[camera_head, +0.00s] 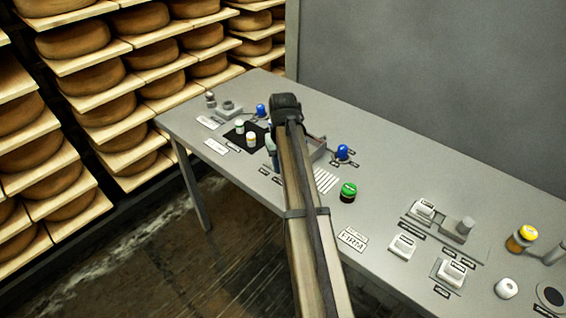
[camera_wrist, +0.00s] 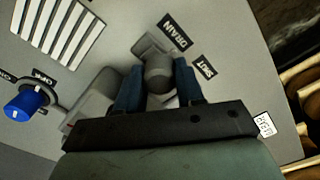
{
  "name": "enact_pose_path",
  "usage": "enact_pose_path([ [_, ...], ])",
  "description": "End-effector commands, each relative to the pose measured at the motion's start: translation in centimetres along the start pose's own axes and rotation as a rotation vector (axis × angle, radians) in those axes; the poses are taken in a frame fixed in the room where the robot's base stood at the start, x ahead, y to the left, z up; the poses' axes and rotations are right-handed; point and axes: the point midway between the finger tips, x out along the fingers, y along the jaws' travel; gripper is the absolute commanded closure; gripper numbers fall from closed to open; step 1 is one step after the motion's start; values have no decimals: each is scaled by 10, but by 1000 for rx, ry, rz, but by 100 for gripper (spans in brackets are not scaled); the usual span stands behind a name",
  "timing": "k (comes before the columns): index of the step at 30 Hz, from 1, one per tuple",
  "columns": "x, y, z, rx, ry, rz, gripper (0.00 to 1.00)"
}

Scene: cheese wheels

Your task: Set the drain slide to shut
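The drain slide's grey knob (camera_wrist: 159,74) stands on its pale base in the wrist view, beside a black DRAIN label (camera_wrist: 174,31). A smaller label (camera_wrist: 205,67), which seems to read SHUT, lies to the right of the knob. The blue fingers of my gripper (camera_wrist: 160,80) lie one on each side of the knob, close against it, and look shut on it. The lower part of the slide is hidden by the fingers and my gripper's body. In the head view my arm hides the slide and most of the gripper.
A blue knob (camera_wrist: 26,104) stands to the left in the wrist view, near a striped panel (camera_wrist: 58,28). On the grey table (camera_head: 385,170) are a green button (camera_head: 348,191), a blue knob (camera_head: 343,152) and several switches. Shelves of cheese wheels stand behind at left.

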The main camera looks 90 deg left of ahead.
Motion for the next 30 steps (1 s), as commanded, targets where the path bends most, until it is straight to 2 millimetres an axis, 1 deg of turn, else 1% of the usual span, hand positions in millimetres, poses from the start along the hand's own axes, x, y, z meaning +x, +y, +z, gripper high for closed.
enact_pose_path([
  [1,0,0,0,0,0,0,68],
  [11,0,0,0,0,0,0,99],
  [20,0,0,-1,0,0,0,100],
  [23,0,-4,-9,-1,0,0,100],
  [27,-1,-18,-30,-2,0,0,100],
  [30,-1,-24,-39,-1,0,0,100],
])
